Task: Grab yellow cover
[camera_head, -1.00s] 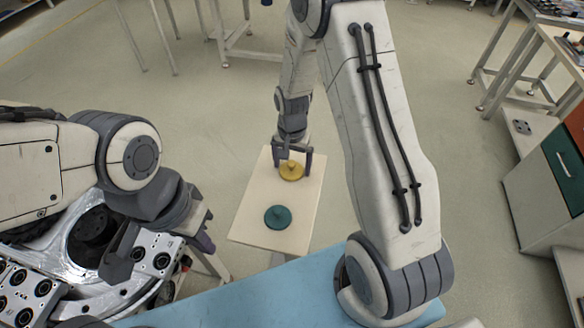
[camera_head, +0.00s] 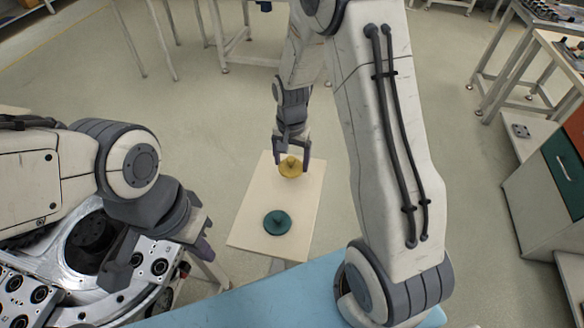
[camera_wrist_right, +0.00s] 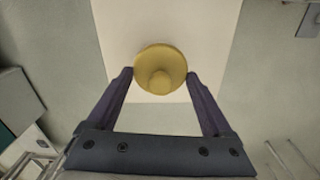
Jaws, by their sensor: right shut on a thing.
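The yellow cover (camera_head: 290,167) is a round disc with a knob on top, at the far end of the pale board (camera_head: 250,226) in the head view. My right gripper (camera_head: 293,160) is shut on it, coming from above. In the right wrist view the yellow cover (camera_wrist_right: 160,72) sits between the two fingertips of my right gripper (camera_wrist_right: 160,76), one at each side. Whether it touches the board is hard to tell. My left gripper (camera_head: 160,256) is open and empty at the lower left, away from the cover.
A green cover (camera_head: 277,222) with a knob lies on the near part of the board. A blue surface (camera_head: 260,300) is in front. A grey metal fixture (camera_head: 70,250) is at the left, beneath my left arm. A cabinet (camera_head: 550,190) stands at the right.

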